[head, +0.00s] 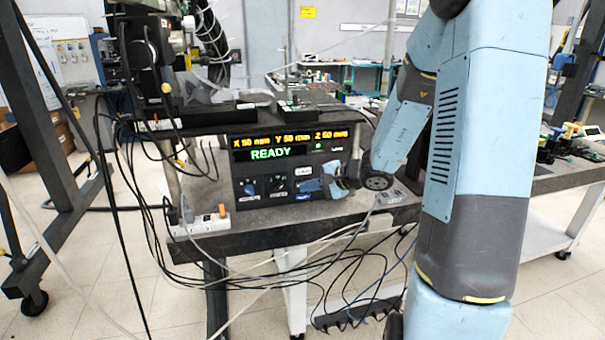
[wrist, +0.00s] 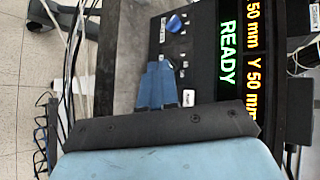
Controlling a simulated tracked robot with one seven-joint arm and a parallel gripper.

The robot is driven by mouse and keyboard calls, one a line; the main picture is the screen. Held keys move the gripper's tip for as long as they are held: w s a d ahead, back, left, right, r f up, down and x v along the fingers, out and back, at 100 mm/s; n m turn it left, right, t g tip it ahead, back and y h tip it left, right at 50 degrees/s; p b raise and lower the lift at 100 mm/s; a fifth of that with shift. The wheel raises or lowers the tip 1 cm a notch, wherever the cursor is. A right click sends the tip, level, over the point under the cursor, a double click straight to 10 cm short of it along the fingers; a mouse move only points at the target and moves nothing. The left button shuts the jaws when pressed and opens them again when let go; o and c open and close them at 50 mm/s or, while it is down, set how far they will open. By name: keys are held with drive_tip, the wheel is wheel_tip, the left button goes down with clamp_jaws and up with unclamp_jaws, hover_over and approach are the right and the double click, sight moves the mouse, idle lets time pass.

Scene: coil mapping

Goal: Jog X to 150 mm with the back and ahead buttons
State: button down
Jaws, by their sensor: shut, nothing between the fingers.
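The control panel (head: 285,160) stands upright on the bench, its display (head: 270,152) lit. The display reads X 50 mm, Y 50 mm, Z 50 mm above READY; part of it shows sideways in the wrist view (wrist: 228,55). A blue button (wrist: 175,23) shows beyond the fingertips in the wrist view. My gripper (head: 312,186) is in front of the panel's lower right part. Its blue fingers (wrist: 157,66) are shut and empty, and hide part of the button area. I cannot tell whether they touch it.
A white power strip (head: 203,226) with plugs lies at the bench's front left. Loose black cables (head: 215,180) hang left of the panel and in front of the bench. A grey box (head: 397,197) sits at the right. Another table with parts (head: 560,172) stands farther right.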

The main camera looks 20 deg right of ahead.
sight(303, 171)
drive_tip(key=w+d+f+m+t, duration=0.1)
drive_tip(key=w+d+f+m, duration=0.1)
drive_tip(key=w+d+f, duration=0.1)
drive_tip(key=shift+d+f+m+t+h, duration=0.2)
drive_tip(key=shift+d+m+t+h, duration=0.05)
drive_tip(key=shift+m+t+h, duration=0.15)
drive_tip(key=w, duration=0.8)
drive_tip(key=shift+w, duration=0.4)
drive_tip(key=shift+w, duration=0.15)
idle(1.9)
drive_tip(key=shift+w, duration=0.25)
